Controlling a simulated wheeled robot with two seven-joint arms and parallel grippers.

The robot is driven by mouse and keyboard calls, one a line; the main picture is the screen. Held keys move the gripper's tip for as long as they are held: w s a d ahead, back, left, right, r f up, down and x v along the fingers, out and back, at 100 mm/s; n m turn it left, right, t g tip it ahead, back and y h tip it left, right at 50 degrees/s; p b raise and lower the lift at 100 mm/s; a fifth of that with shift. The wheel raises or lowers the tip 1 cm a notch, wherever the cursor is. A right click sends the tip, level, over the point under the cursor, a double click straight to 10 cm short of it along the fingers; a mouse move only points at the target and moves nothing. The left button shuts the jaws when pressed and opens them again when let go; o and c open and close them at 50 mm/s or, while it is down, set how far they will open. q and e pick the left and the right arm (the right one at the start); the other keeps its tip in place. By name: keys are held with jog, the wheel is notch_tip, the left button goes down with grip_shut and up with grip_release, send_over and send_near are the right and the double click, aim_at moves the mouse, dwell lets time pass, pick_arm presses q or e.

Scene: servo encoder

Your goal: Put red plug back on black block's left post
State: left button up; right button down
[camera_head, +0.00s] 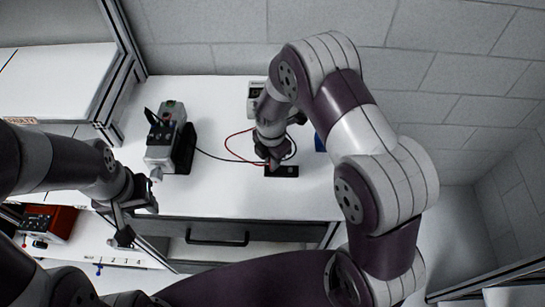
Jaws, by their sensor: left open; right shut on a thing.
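The black block (288,171) lies flat on the white table near its front edge, to the right of the middle. My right gripper (272,161) reaches down from above onto the block's left part and is shut on the red plug, which is mostly hidden by the fingers. A red cable (232,154) loops left from there. I cannot tell whether the plug is seated on the left post, because the gripper covers it. My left gripper (128,218) is open and empty, in front of the table's left front edge, apart from the block.
A grey device with a green part (166,138) and a black round piece (187,148) stand at the table's left. A white instrument (255,90) stands behind my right gripper. A blue object (320,142) is partly hidden by my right arm. A red box (52,222) sits lower left.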

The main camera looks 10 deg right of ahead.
jog(key=shift+f, duration=0.15)
jog(key=c, duration=1)
grip_release()
notch_tip(320, 180, up, 7)
jog(key=p, duration=0.6)
